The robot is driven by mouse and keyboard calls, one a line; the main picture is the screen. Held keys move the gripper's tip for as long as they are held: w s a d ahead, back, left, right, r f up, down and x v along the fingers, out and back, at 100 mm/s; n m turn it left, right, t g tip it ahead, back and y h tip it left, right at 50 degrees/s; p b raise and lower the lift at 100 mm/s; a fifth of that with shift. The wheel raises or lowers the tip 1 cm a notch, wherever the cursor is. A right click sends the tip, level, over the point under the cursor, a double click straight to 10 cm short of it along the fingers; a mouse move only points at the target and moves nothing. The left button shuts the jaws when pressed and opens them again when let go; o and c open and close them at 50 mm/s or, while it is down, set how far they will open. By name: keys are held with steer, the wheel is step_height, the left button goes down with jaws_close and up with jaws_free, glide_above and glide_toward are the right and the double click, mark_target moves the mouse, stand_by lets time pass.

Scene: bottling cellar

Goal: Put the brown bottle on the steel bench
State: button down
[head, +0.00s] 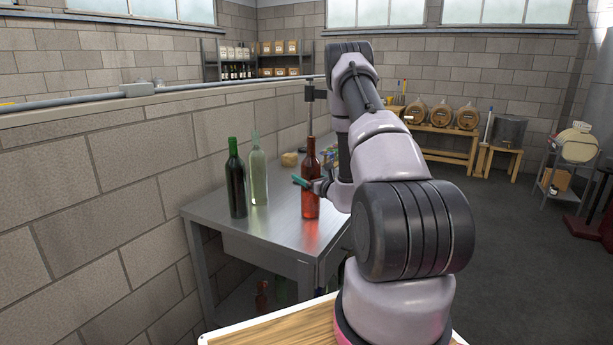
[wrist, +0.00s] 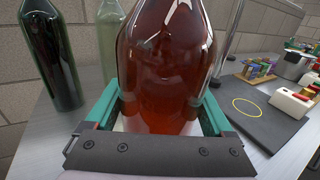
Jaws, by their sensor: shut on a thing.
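The brown bottle (head: 310,196) is upright over the front part of the steel bench (head: 265,232) in the head view. It fills the middle of the wrist view (wrist: 165,70) as a reddish-brown glass body. My gripper (head: 308,183) has its green fingers on both sides of the bottle and is shut on it. The fingers also show in the wrist view (wrist: 158,118). A reddish glow lies on the bench below the bottle. I cannot tell whether its base touches the bench top.
A dark green bottle (head: 237,182) and a pale clear bottle (head: 258,172) stand left of the brown bottle. A dark mat with a yellow ring (wrist: 246,107), a white block with red knobs (wrist: 292,102) and a pot (wrist: 292,65) are to the right. A block wall (head: 110,180) borders the bench.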

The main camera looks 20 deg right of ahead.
steer(key=shift+c, duration=0.8)
jaws_free()
steer(key=shift+f, duration=0.1)
steer(key=shift+o, duration=0.8)
steer(key=shift+r, duration=0.2)
steer(key=s+d, duration=0.2)
steer(key=s, duration=0.9)
steer(key=shift+s+d, duration=0.15)
steer(key=shift+s, duration=0.25)
